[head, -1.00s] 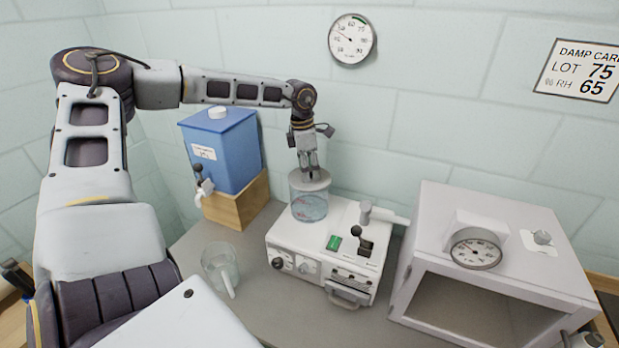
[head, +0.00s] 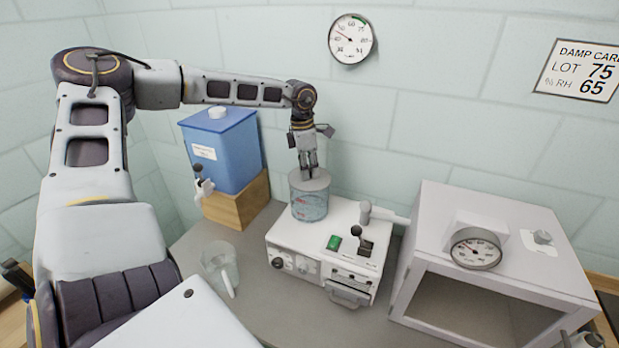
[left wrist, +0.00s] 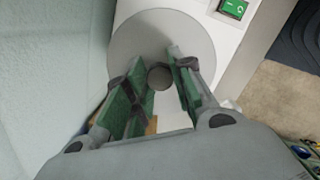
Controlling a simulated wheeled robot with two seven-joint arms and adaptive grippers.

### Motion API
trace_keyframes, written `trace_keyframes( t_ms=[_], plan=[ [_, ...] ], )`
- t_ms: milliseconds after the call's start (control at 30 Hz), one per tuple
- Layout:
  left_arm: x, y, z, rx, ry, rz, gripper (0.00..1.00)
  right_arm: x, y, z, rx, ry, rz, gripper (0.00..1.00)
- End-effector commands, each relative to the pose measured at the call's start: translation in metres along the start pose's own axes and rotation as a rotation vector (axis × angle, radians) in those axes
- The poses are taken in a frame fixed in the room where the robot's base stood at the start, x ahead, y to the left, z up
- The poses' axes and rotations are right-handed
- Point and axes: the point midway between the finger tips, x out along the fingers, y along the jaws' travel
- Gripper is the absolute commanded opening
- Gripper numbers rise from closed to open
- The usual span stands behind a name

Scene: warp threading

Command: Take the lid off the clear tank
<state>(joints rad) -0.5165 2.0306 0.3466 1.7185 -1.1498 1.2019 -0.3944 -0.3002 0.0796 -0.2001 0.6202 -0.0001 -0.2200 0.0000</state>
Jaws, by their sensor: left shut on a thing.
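The clear tank (head: 309,207) stands on the back left of the white machine (head: 336,226), with bluish, red-flecked contents. Its round grey lid (head: 318,183) sits on its top and also shows in the left wrist view (left wrist: 140,35). My left gripper (head: 309,174) points down over the lid. In the left wrist view, the green-padded fingers of my left gripper (left wrist: 157,88) stand on both sides of the lid's round grey knob (left wrist: 158,76). They are shut on the knob, though contact is hard to see. My right gripper is not in view.
A blue water container (head: 222,150) on a wooden stand (head: 237,208) is left of the machine. A clear jug (head: 220,266) stands on the grey table. A white cabinet (head: 500,262) with a dial is to the right.

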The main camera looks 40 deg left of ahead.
Motion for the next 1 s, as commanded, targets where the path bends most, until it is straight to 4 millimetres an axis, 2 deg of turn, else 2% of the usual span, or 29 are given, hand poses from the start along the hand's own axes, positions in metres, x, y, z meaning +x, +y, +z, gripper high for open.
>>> trace_keyframes(
  t_ms=[267,467,1000],
  plan=[
    [-0.004,0.000,0.001,0.000,-0.001,0.001,0.00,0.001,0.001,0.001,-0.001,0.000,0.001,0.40],
    [-0.016,0.001,0.003,0.000,-0.002,0.004,0.00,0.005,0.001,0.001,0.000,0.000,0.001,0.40],
    [-0.086,0.001,0.011,0.000,0.000,0.003,0.00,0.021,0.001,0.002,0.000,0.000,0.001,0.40]
  ],
)
